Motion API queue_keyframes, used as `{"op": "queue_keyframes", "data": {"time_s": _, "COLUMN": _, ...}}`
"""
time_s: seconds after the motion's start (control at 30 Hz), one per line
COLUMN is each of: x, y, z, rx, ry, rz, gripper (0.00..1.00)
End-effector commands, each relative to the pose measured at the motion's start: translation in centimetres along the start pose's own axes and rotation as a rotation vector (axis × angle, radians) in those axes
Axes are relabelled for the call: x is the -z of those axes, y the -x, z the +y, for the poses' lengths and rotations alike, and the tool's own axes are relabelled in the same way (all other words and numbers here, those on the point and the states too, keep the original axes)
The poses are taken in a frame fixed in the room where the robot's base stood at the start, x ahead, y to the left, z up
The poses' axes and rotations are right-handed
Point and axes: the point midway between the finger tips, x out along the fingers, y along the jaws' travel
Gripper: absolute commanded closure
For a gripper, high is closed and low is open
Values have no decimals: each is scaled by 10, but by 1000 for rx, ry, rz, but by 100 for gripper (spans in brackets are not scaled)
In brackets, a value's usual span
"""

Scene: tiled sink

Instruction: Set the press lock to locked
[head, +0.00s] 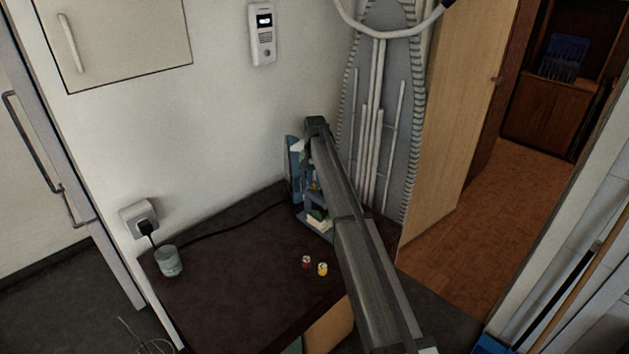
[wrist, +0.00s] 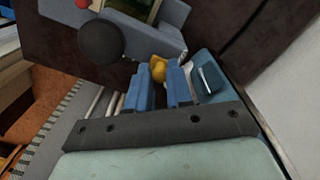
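The press is a blue-grey device at the back right of the dark table, by the wall. In the head view its lower tray (head: 318,222) shows, but my arm covers much of it. In the wrist view its grey-blue body (wrist: 150,40) is at the top, with a round dark knob (wrist: 100,42). A small yellow piece (wrist: 158,68), possibly the lock, shows between the tips of the blue fingers of my gripper (wrist: 159,80). The fingers are a narrow gap apart; I cannot tell whether they touch the yellow piece. A blue panel (wrist: 208,78) stands close on their right.
Two small cups or tins, one red (head: 306,262) and one yellow (head: 323,269), stand on the table (head: 220,280) in front of the press. An ironing board (head: 385,120) leans behind my arm. The table's middle is clear.

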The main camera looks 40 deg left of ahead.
Motion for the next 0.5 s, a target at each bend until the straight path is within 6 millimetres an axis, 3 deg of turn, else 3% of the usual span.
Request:
{"op": "queue_keyframes", "data": {"time_s": 0.2, "x": 0, "y": 0, "z": 0, "rx": 0, "ry": 0, "rz": 0, "gripper": 100}}
{"op": "queue_keyframes", "data": {"time_s": 0.5, "x": 0, "y": 0, "z": 0, "rx": 0, "ry": 0, "rz": 0, "gripper": 100}}
